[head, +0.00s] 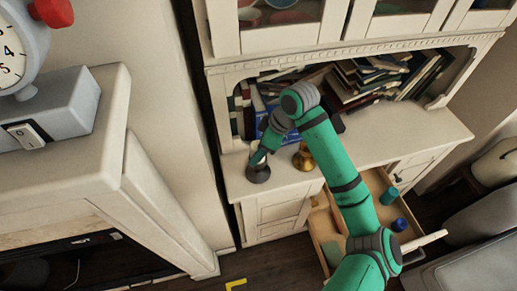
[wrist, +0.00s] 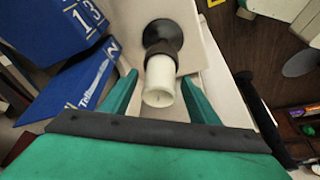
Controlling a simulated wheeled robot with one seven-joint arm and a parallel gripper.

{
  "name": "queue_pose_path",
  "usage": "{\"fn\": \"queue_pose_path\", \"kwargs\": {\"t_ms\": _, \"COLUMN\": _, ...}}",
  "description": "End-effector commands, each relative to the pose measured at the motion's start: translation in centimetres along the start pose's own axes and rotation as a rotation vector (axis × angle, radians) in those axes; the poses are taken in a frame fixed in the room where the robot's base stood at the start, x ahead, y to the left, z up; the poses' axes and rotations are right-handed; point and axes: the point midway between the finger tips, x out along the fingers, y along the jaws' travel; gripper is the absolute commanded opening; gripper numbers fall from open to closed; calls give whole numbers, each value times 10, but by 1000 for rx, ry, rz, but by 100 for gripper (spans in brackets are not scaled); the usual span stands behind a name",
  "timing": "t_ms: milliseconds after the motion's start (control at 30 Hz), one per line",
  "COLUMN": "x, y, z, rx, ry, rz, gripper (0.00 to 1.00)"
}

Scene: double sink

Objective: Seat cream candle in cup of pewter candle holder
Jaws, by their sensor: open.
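The cream candle (wrist: 160,82) shows in the wrist view between the two fingers of my gripper (wrist: 159,75). Its far end meets the cup of the dark pewter candle holder (wrist: 160,34), and the two look in line; how deep it sits in the cup cannot be told. The fingers are open, with a gap visible on each side of the candle. In the head view the pewter holder (head: 258,174) stands upright on the left end of the cabinet top, with my gripper (head: 262,156) right above it. The candle is hidden there by my gripper.
A brass holder (head: 303,157) stands to the right of the pewter one, close to my arm. Books (head: 375,78) lean and lie in the niche behind. An open drawer (head: 375,190) below holds a teal item (head: 390,196) and a blue item (head: 399,224).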

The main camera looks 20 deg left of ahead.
Motion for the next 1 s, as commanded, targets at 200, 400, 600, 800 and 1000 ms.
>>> {"fn": "queue_pose_path", "kwargs": {"t_ms": 200, "x": -32, "y": 1, "z": 0, "rx": -1, "ry": -1, "rz": 4, "gripper": 55}}
{"fn": "queue_pose_path", "kwargs": {"t_ms": 400, "x": -73, "y": 1, "z": 0, "rx": -2, "ry": -1, "rz": 3, "gripper": 55}}
{"fn": "queue_pose_path", "kwargs": {"t_ms": 600, "x": -104, "y": 1, "z": 0, "rx": -1, "ry": 0, "rz": 3, "gripper": 55}}
{"fn": "queue_pose_path", "kwargs": {"t_ms": 800, "x": -119, "y": 0, "z": 0, "rx": -1, "ry": 0, "rz": 1, "gripper": 55}}
{"fn": "queue_pose_path", "kwargs": {"t_ms": 1000, "x": -120, "y": 0, "z": 0, "rx": -1, "ry": 0, "rz": 1, "gripper": 55}}
